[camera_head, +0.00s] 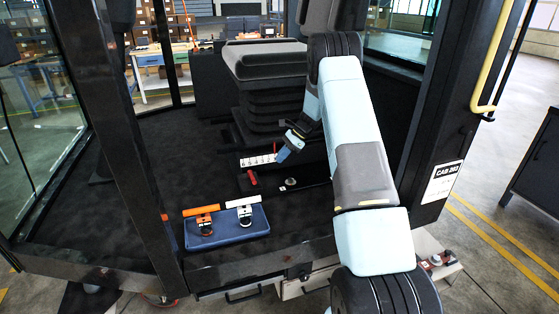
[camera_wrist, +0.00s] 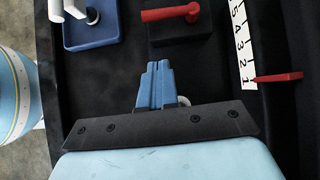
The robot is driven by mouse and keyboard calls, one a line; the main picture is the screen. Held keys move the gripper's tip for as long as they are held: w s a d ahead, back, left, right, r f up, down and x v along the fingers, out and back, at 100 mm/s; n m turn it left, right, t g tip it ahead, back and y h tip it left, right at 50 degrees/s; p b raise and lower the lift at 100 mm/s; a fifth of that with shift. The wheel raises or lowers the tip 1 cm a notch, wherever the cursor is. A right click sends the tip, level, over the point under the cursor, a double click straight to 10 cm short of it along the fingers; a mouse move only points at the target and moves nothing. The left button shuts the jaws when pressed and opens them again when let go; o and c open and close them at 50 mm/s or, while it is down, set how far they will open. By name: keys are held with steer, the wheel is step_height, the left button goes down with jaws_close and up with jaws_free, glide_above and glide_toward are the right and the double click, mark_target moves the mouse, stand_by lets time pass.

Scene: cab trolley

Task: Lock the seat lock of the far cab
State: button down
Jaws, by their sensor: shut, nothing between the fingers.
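The black seat (camera_head: 265,62) stands on a bellows base in the cab. A red lever (camera_head: 252,178) stands on the cab floor in front of it; in the wrist view a red handle (camera_wrist: 170,14) lies across a black block (camera_wrist: 178,34). I take this to be the seat lock. A white number strip (camera_head: 258,160) lies at the seat base, and the wrist view shows a red pointer (camera_wrist: 277,77) beside it. My gripper (camera_head: 282,155) is shut and empty in front of the seat base. Its blue fingertips (camera_wrist: 157,64) are apart from the red handle.
A blue tray (camera_head: 262,222) on the cab floor edge holds an orange-handled and a white-handled piece. Cab posts stand at left and right; the right one bears a cab sign (camera_head: 441,182).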

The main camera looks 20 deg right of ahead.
mark_target(252, 178)
steer(key=x, duration=0.6)
steer(key=a+r+x, duration=0.1)
steer(key=x, duration=0.2)
steer(key=shift+a+f, duration=0.25)
steer(key=shift+f, duration=0.05)
steer(key=shift+a+f, duration=0.2)
steer(key=shift+a, duration=0.7)
